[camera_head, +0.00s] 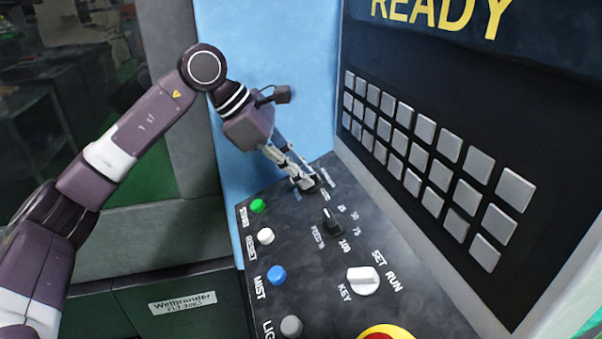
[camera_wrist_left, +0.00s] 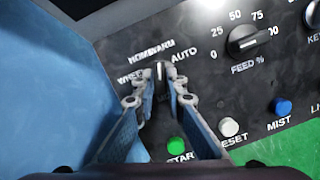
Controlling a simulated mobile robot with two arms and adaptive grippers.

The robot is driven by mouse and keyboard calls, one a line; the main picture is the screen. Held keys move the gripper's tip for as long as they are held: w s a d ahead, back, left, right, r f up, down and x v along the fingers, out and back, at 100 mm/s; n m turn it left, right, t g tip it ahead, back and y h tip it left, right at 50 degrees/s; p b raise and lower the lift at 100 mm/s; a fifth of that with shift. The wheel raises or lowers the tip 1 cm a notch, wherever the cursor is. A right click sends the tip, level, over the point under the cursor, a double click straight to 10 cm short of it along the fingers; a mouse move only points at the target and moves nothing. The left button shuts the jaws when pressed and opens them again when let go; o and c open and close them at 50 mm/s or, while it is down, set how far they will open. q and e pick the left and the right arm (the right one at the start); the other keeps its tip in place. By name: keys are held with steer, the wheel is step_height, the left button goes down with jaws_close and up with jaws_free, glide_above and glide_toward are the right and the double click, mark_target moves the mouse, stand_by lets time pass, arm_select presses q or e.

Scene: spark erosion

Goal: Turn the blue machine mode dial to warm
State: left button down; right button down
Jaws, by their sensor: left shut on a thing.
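The mode dial (camera_head: 313,187) is a dark knob on the sloping black panel of the blue machine, at the panel's far end. It also shows in the left wrist view (camera_wrist_left: 160,74), with a light pointer mark facing roughly up at the blurred HOME and WARM lettering; which word it meets exactly I cannot tell. AUTO stands to its upper right. My left gripper (camera_head: 304,182) reaches down to the dial. In the left wrist view its fingers (camera_wrist_left: 161,95) are closed on the dial's two sides and hide part of it. My right gripper is not in view.
The feed dial (camera_head: 331,219) and the white key switch (camera_head: 362,281) stand nearer on the panel. Green (camera_head: 257,205), white (camera_head: 265,236), blue (camera_head: 276,275) and grey buttons line its left edge. A red and yellow button (camera_head: 386,333) is at the bottom. Grey keys (camera_head: 421,128) fill the upright panel.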

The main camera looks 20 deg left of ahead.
arm_select(q)
steer(key=shift+m, duration=0.4)
steer(key=c, duration=2)
jaws_free()
steer(key=shift+o, duration=0.2)
steer(key=shift+a+r, duration=0.15)
steer(key=shift+r, duration=0.05)
steer(key=v, duration=1.1)
steer(key=shift+r, duration=0.2)
steer(key=shift+a, duration=0.15)
